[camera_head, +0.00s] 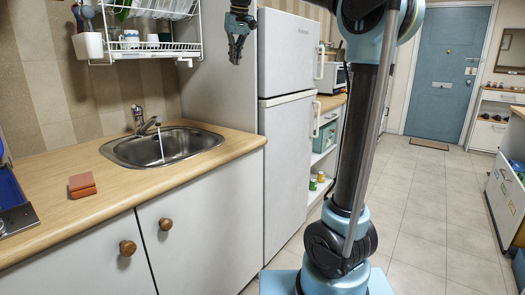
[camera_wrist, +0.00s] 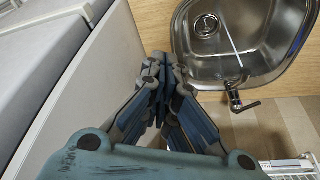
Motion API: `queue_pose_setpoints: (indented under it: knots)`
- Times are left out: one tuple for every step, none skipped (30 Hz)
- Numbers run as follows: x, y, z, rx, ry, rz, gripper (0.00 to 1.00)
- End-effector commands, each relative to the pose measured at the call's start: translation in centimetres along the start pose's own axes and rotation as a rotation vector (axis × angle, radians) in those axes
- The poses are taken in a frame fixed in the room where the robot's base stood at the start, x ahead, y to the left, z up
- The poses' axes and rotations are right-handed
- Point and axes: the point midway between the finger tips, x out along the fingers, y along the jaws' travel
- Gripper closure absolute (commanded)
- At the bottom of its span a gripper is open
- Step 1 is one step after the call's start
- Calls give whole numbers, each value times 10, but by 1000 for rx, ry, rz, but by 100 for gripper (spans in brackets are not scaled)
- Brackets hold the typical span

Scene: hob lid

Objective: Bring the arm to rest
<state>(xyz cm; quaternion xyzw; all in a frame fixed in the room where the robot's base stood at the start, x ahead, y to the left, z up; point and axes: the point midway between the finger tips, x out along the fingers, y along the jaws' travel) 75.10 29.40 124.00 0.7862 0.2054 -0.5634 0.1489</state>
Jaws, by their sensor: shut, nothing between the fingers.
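My gripper (camera_head: 236,52) hangs with its fingers downward, at the upper middle of the head view. It is in front of the tall grey panel between the sink area and the fridge. In the wrist view the fingers of my gripper (camera_wrist: 165,68) come together and hold nothing. The steel sink (camera_wrist: 210,55) shows beyond them at the upper right. My gripper is well above the worktop and touches nothing that I can see. Part of my arm is outside the head view.
The white fridge (camera_head: 286,130) stands close to the right of my gripper. A dish rack (camera_head: 150,50) hangs on the wall to the left. The sink (camera_head: 165,147) has a tap (camera_head: 142,120). A reddish sponge (camera_head: 82,186) lies on the worktop (camera_head: 115,195). Open floor (camera_head: 430,190) lies at the right.

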Motion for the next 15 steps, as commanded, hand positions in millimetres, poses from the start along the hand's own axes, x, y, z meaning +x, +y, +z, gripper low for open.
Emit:
queue_pose_setpoints:
  knots:
    - [7, 14, 19, 21, -5, 7, 100]
    - [11, 20, 29, 32, -8, 11, 100]
    - [16, 28, 43, 45, -11, 16, 100]
    - [21, 35, 53, 56, -14, 19, 100]
    - [25, 40, 64, 66, -17, 23, 100]
    - [31, 48, 78, 80, -21, 27, 100]
    - [36, 53, 90, 90, -24, 31, 100]
    - [41, 58, 101, 101, -27, 34, 100]
    - [48, 65, 117, 115, -31, 39, 100]
    - [54, 69, 128, 125, -34, 42, 100]
    - [59, 74, 140, 136, -37, 45, 100]
    - [67, 79, 156, 150, -41, 49, 100]
    - [73, 83, 168, 161, -44, 53, 100]
    - [78, 87, 180, 171, -47, 56, 100]
    - [87, 91, 197, 185, -50, 60, 100]
